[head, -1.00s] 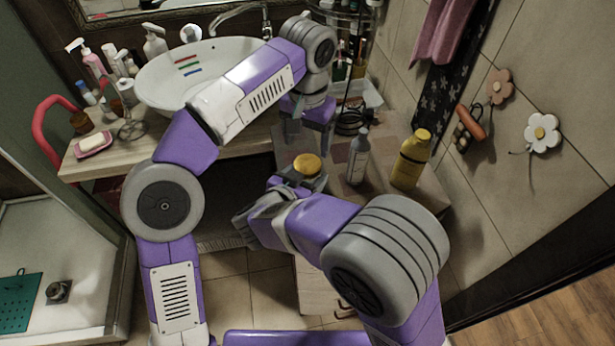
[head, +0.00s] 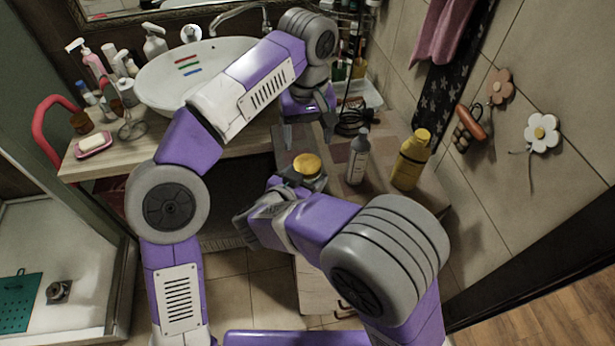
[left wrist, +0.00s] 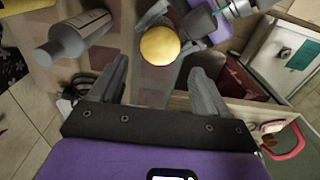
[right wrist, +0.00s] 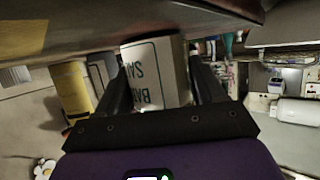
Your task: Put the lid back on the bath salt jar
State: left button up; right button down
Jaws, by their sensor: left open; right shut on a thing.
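The bath salt jar (right wrist: 155,75), pale with dark lettering, is upside down in the right wrist view. My right gripper (right wrist: 158,85) is shut on its sides. In the head view, the right gripper (head: 306,181) holds the jar low at the front of the counter, its body mostly hidden. A round yellow top, seemingly the lid (head: 306,164), shows at the jar's mouth; I cannot tell how well it is seated. It also shows in the left wrist view (left wrist: 160,45). My left gripper (head: 308,130) is open and empty, above and behind the lid, its fingers (left wrist: 161,75) apart from it.
A grey bottle (head: 358,158) and a yellow bottle (head: 410,162) stand close to the right of the jar. The basin (head: 165,75) is at the left back. A soap dish (head: 94,144) and several toiletries are on the left counter.

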aim_at(307, 164)
pick_arm(q)
notch_tip(307, 164, down, 8)
jog(key=shift+r, duration=0.2)
dwell(0.3)
jog(key=c, duration=0.9)
jog(key=m, duration=0.3)
jog(key=shift+m, duration=0.3)
jog(key=m, duration=0.3)
jog(key=shift+m, duration=0.4)
jog(key=m, duration=0.8)
jog(key=shift+m, duration=0.4)
